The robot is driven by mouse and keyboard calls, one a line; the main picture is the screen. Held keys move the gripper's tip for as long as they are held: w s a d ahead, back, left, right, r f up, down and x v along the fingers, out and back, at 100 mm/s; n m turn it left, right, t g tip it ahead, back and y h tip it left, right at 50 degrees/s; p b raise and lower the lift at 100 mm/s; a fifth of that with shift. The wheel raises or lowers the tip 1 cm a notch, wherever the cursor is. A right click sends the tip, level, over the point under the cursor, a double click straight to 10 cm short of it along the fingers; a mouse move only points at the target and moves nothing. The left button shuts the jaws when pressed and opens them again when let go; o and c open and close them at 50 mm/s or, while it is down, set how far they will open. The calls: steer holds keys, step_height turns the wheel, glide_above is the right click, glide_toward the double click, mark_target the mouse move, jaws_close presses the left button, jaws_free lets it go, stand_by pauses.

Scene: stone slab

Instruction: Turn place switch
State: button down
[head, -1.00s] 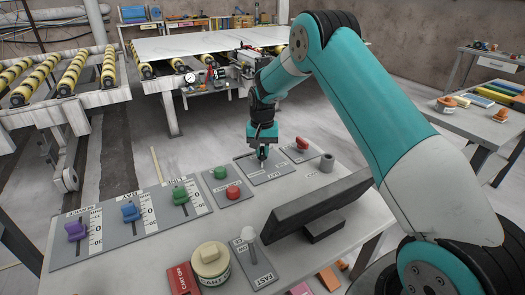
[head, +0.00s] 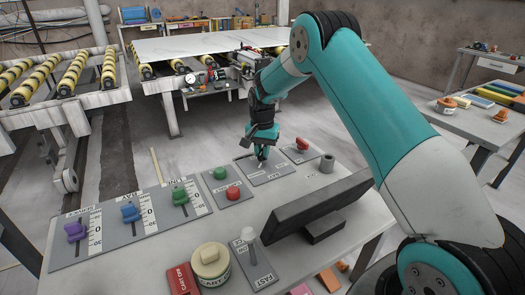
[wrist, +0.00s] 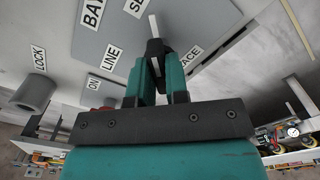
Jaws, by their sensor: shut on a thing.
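The place switch sits on a grey plate (head: 284,171) near the far edge of the console, and the plate also shows in the wrist view (wrist: 122,38). My gripper (head: 261,156) points down at the switch. In the wrist view my gripper (wrist: 157,72) has its teal fingers closed on the dark switch knob (wrist: 155,47). A pale strip shows just beyond the knob, running away from the fingers. A label ending in "LACE" lies right of the fingers; other labels lie to the left. The fingers hide much of the knob.
A red knob (head: 302,143) on its own plate is close to the right of my gripper. Green (head: 220,172) and red (head: 233,192) buttons are to the left. A dark screen (head: 318,208) and a grey cylinder (head: 327,163) stand nearby.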

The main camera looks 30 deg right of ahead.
steer(key=c, duration=1.1)
jaws_free()
step_height(320, 180, up, 18)
steer(key=shift+f+b, duration=0.25)
steer(key=shift+b, duration=0.75)
steer(key=s+a+r+n+y, duration=0.1)
steer(key=s+a+r+n, duration=0.3)
steer(key=s+a+n, duration=0.7)
steer(key=s+a+f+n+y, duration=0.1)
steer(key=s+a, duration=0.2)
steer(key=s, duration=0.6)
steer(key=s+a+n+y, duration=0.1)
steer(key=s+a+n, duration=0.1)
steer(key=s, duration=0.7)
steer(key=s+a+f+n+y, duration=0.1)
steer(key=s+a, duration=0.3)
steer(key=s, duration=0.5)
steer(key=shift+s+a+f+n, duration=0.25)
steer(key=shift+f+n, duration=0.1)
steer(key=shift+n, duration=0.35)
